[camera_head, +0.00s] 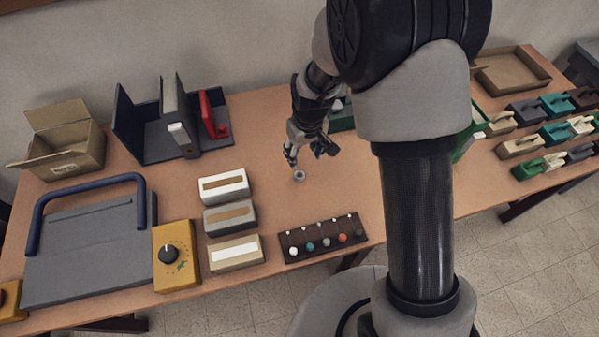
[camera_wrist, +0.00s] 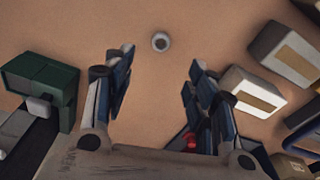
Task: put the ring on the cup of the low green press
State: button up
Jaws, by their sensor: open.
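A small grey ring (camera_head: 299,176) lies flat on the wooden table, just in front of my gripper. It also shows in the wrist view (camera_wrist: 160,42), near the middle between and beyond the fingertips. My gripper (camera_wrist: 161,62) is open and empty, pointing down with its two fingers apart on either side. In the head view my gripper (camera_head: 304,156) is above the table, close to the ring. A dark green block-shaped device (camera_head: 342,118) stands behind my gripper, partly hidden; a dark green body (camera_wrist: 42,78) with a grey part shows at left in the wrist view. I cannot make out its cup.
Another green object (camera_head: 466,143) is partly behind my arm. Several boxes (camera_head: 233,254) stand left, with a knob strip (camera_head: 322,239) at the front edge. A dark holder (camera_head: 146,125) and red piece (camera_head: 206,112) stand at the back left. Table around the ring is clear.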

aim_at(299, 175)
jog(key=f+b, duration=0.1)
jog(key=f, duration=0.3)
jog(key=w+f+b, duration=0.1)
jog(key=f, duration=0.3)
jog(key=a+f+b, duration=0.1)
jog(key=f, duration=0.4)
jog(key=shift+w+f+b, duration=0.1)
jog(key=shift+w+b, duration=0.2)
jog(key=shift+b, duration=0.1)
jog(key=shift+c, duration=0.6)
jog(key=c, duration=0.9)
jog(key=shift+o, duration=0.2)
